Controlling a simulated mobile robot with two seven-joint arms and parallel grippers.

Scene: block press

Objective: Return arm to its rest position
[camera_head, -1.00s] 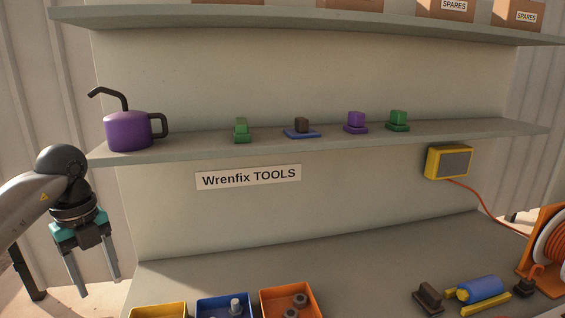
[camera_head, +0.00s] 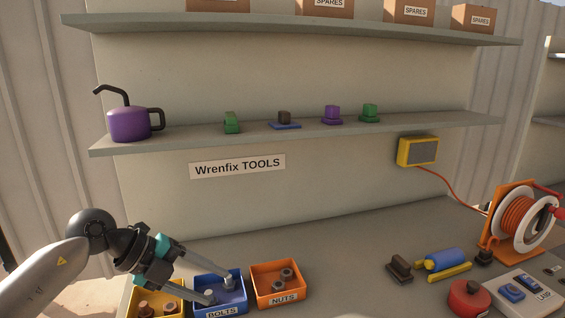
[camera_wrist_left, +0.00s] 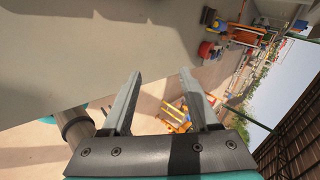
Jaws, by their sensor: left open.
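My left arm (camera_head: 45,282) comes in from the lower left. Its left gripper (camera_head: 221,291) is open, with the two fingers apart and pointing right, in front of or over the blue BOLTS bin (camera_head: 238,302); the exact height above it I cannot tell. In the left wrist view the left gripper (camera_wrist_left: 160,95) has its fingers spread with nothing between them. My right gripper is in neither view.
The yellow bin (camera_head: 146,308) and orange NUTS bin (camera_head: 279,302) flank the blue one. The middle shelf (camera_head: 210,139) holds a purple oil can (camera_head: 128,124) and several small blocks. A cable reel (camera_head: 522,222) stands right. The bench behind the bins is clear.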

